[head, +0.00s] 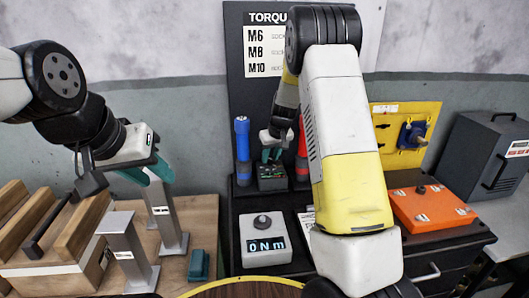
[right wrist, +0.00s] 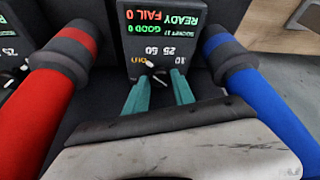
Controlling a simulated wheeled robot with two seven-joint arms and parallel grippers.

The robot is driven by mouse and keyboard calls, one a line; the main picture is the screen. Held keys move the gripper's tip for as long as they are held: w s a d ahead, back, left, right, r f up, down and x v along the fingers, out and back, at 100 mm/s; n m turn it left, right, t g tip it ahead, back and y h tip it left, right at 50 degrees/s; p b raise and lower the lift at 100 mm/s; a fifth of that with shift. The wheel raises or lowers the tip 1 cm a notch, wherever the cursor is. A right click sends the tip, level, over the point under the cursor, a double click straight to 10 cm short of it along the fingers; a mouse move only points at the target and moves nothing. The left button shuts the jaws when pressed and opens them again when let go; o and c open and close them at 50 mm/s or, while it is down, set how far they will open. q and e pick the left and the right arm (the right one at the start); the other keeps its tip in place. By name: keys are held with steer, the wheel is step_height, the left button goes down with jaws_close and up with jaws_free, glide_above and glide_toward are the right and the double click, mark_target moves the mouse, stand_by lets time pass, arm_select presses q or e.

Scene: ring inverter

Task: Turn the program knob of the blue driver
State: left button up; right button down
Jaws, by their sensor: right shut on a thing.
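The blue driver (head: 242,152) stands upright on the black stand, also at the right of the right wrist view (right wrist: 246,75). To its right is a small black control box (head: 272,184) with a green-lettered screen. The right wrist view shows the box (right wrist: 133,50) upside down. Its program knob (right wrist: 151,64) has a pale pointer and a dial marked 10, 25 and 50. My right gripper (head: 271,156) is at the box, its teal fingers (right wrist: 158,80) shut on the knob. My left gripper (head: 153,177) is open and empty over the wooden bench.
A red driver (head: 302,150) stands just right of the box, partly hidden by my right arm. A grey 0 Nm meter (head: 264,256) stands in front. Metal stands (head: 127,250) and a teal block (head: 199,265) are at left. An orange box (head: 435,208) is at right.

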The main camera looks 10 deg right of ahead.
steer(key=m, duration=0.2)
steer(key=m+h, duration=0.1)
steer(key=m, duration=0.1)
steer(key=m+h, duration=0.1)
steer(key=m, duration=0.1)
steer(key=shift+a+m, duration=0.3)
steer(key=shift+h, duration=0.3)
steer(key=c, duration=1.1)
jaws_free()
steer(key=shift+o, duration=0.2)
steer(key=d+v, duration=0.1)
steer(key=v, duration=0.6)
steer(key=shift+s+a+r, duration=0.2)
steer(key=shift+a+r, duration=0.15)
steer(key=shift+a, duration=0.2)
